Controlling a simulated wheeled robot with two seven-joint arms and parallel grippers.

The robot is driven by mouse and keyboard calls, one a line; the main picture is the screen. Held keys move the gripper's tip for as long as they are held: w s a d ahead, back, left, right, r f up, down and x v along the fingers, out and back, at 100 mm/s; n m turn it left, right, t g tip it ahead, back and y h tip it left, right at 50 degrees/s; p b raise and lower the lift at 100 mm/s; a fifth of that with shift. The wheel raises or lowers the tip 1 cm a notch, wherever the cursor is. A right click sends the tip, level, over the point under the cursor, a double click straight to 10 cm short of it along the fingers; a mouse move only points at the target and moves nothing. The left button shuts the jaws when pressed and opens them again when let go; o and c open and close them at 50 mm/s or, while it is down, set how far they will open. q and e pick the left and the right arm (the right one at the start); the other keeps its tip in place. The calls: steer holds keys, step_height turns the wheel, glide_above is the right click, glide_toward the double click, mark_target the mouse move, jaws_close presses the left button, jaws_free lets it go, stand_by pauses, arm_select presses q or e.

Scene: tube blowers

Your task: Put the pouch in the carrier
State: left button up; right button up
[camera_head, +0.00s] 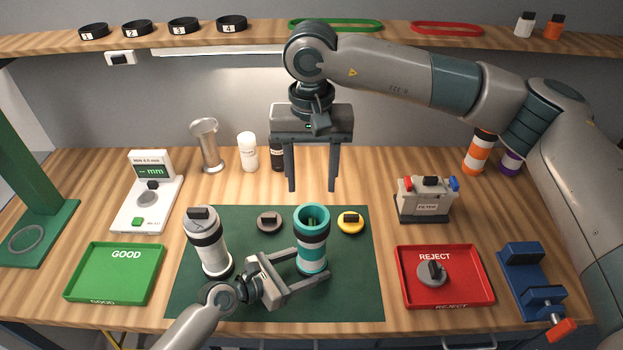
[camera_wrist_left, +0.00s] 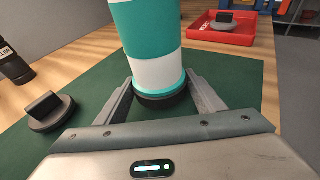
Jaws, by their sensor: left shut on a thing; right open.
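A teal and white carrier (camera_head: 313,258) stands upright on the dark green mat (camera_head: 345,295), with its top open. Something green shows inside its mouth (camera_head: 312,222); it may be the pouch, but I cannot tell. No other pouch is visible. My left gripper (camera_head: 312,266) is shut around the lower part of this carrier, which also shows between the fingers in the left wrist view (camera_wrist_left: 156,72). My right gripper (camera_head: 312,188) is open and points down just above the carrier's mouth, with nothing visible between its fingers.
A white carrier with a grey cap (camera_head: 208,246) stands left on the mat. A green tray (camera_head: 114,274), a red tray (camera_head: 470,289) holding a grey cap, and a blue vise (camera_head: 530,282) flank the mat.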

stand_by(0.6)
arm_select(q)
steer(key=o, duration=1.3)
steer(key=shift+a, duration=0.1)
steer(key=v, duration=1.1)
steer(key=shift+s+a+r, duration=0.2)
steer(key=shift+s+r, duration=0.05)
steer(key=shift+s, duration=0.05)
